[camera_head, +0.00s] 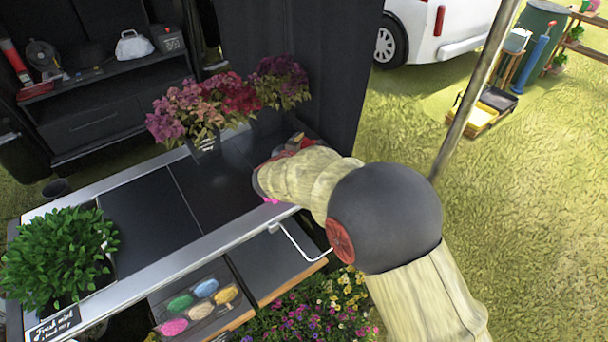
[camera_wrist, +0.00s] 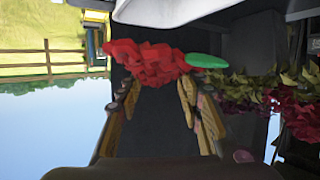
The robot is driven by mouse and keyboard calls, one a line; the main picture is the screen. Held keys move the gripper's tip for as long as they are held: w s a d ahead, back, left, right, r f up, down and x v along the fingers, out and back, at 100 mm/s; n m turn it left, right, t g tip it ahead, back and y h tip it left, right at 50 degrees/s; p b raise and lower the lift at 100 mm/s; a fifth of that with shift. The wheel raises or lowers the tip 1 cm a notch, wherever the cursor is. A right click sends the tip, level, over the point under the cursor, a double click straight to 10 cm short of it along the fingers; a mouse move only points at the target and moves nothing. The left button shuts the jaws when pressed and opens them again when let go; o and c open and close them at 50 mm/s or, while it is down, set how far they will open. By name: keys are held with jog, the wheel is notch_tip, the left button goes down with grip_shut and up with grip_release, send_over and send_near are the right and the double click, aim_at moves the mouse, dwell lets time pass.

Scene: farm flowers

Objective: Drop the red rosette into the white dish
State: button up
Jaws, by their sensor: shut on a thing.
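The red rosette (camera_wrist: 148,62) is a crumpled red bloom at the fingertips of my gripper (camera_wrist: 155,88) in the wrist view. The gripper is shut on it, with a finger on either side. A smooth green oval (camera_wrist: 206,61) shows right beside the rosette; I cannot tell if it is part of it. A white curved surface (camera_wrist: 190,10) lies across the top of the wrist view, apart from the rosette; it may be the white dish. In the head view my arm hides the fingertips and what they hold, and no white dish can be made out on the counter.
The dark counter (camera_head: 135,212) has clear room left of my arm. Potted pink and red flowers (camera_head: 200,115) stand at its back, close to my gripper. A leafy green plant (camera_head: 58,255) stands at the left end. A metal pole (camera_head: 475,90) rises at right.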

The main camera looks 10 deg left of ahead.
jog(key=shift+f+b, duration=0.35)
jog(key=shift+f, duration=0.15)
jog(key=o, duration=1.2)
jog(key=shift+s, duration=0.1)
jog(key=v, duration=1.1)
jog(key=shift+s, duration=0.4)
jog(key=shift+r, duration=0.15)
